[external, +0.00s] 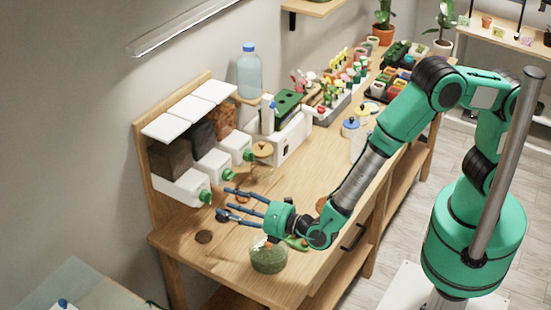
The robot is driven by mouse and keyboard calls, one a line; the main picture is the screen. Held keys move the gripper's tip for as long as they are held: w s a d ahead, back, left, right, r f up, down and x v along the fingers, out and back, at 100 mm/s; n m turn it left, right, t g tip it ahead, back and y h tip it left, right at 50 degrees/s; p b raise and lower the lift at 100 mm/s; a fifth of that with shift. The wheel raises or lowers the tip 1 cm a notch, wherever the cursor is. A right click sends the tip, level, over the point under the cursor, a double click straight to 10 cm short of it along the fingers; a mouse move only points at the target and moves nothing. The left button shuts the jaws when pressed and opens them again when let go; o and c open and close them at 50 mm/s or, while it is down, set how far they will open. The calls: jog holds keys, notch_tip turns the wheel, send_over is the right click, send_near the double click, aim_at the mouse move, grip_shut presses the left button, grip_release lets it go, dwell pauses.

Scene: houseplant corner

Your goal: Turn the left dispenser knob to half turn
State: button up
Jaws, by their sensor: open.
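Three white dispensers with green knobs stand in a row in a wooden rack at the left of the bench in the external view. The left dispenser (180,184) is the nearest one and holds dark brown material. Its green knob (205,196) faces the bench; how far it is turned is too small to tell. My gripper (224,202) is open, its two dark-blue fingers pointing left at this knob. The fingertips are just to the right of the knob, and I cannot tell whether they touch it. Nothing shows between the fingers.
The middle knob (228,175) and right knob (249,156) are close behind my gripper. A glass jar with green filling (268,259) stands below my wrist near the bench edge. A white box (290,136) stands farther back.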

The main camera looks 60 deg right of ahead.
aim_at(207, 197)
jog(key=w, duration=0.6)
jog(key=shift+a+b, duration=0.3)
jog(key=shift+a, duration=0.1)
jog(key=c, duration=1.1)
